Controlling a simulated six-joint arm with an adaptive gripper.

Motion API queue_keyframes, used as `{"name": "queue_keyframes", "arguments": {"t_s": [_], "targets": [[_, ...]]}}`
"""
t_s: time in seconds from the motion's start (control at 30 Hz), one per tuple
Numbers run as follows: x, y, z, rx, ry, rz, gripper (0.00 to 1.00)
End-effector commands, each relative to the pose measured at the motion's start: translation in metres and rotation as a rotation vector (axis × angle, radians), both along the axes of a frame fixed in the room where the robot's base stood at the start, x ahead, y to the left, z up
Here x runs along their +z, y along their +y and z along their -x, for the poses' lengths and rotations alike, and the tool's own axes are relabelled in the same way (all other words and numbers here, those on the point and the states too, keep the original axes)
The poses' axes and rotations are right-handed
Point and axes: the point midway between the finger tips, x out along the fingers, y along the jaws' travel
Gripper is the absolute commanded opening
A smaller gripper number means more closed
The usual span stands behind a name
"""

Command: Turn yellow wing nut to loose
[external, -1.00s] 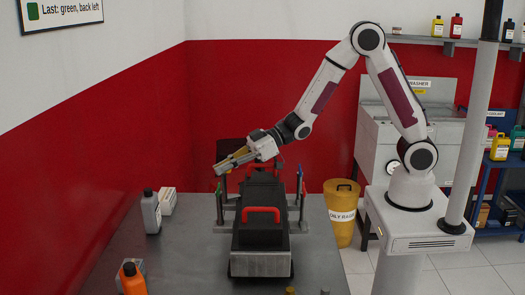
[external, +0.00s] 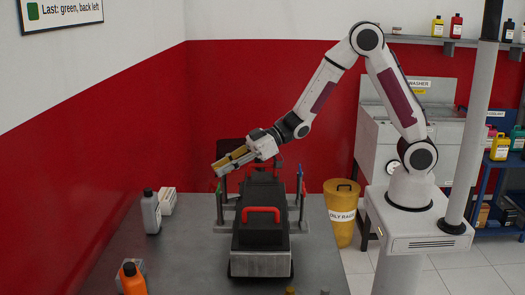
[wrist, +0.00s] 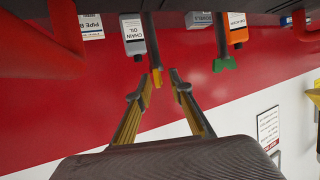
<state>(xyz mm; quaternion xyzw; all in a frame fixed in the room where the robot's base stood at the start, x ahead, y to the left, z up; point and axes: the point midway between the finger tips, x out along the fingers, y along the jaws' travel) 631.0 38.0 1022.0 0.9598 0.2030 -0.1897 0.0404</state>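The yellow wing nut (wrist: 157,77) sits at the end of a grey post in the wrist view and looks narrow, nearly edge-on. My gripper (wrist: 160,82) is open, its two yellow-lined fingers on either side of the nut in the picture. I see no clear contact and cannot tell the depth. In the external view my gripper (external: 220,167) is tilted over the back left of the black engine trainer (external: 262,233) and seems to hide the yellow nut. A green wing nut (wrist: 224,63) shows its wide wings on a neighbouring post.
Blue (external: 300,170) and red (external: 303,187) wing nuts top posts on the trainer's right. A red handle (external: 262,210) rises from the trainer. A grey bottle (external: 151,212) and an orange bottle (external: 132,279) stand at left. A wall sign (external: 62,10) reads "Last: green, back left".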

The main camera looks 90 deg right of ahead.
Motion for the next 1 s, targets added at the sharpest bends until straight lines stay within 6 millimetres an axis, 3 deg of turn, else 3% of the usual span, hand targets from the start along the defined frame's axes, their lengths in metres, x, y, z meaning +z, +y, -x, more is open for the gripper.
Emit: {"name": "queue_keyframes", "arguments": {"t_s": [0.37, 1.0], "targets": [[0.008, -0.008, 0.017, -0.001, 0.000, 0.000, 0.21], [0.037, -0.036, 0.080, -0.001, -0.003, 0.001, 0.21]]}}
